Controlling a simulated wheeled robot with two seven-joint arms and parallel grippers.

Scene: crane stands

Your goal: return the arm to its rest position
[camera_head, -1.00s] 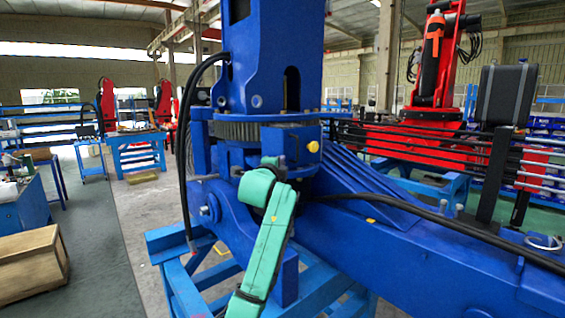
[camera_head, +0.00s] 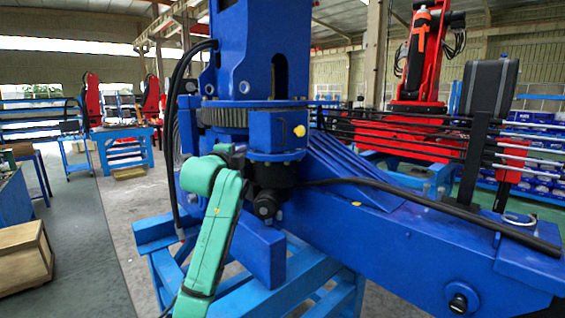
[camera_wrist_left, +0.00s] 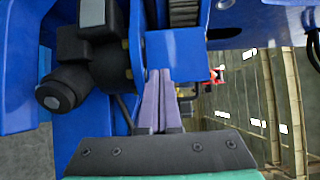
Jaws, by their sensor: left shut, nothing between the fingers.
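My left arm (camera_head: 217,235) is green and rises from the bottom of the head view in front of a large blue crane (camera_head: 345,225). The left gripper shows in the wrist view (camera_wrist_left: 161,78); its two grey-purple fingers are together with nothing between them. They point toward the crane's blue block (camera_wrist_left: 177,54). Whether they touch it I cannot tell. In the head view the fingers are mostly hidden behind the green wrist. My right gripper is in neither view.
A light-blue stand (camera_head: 310,290) carries the crane. A dark motor (camera_wrist_left: 92,45) is close left of the fingers in the wrist view. A black cable (camera_head: 440,207) runs along the blue beam. A wooden crate (camera_head: 22,262) stands on the left; the grey floor beside it is clear.

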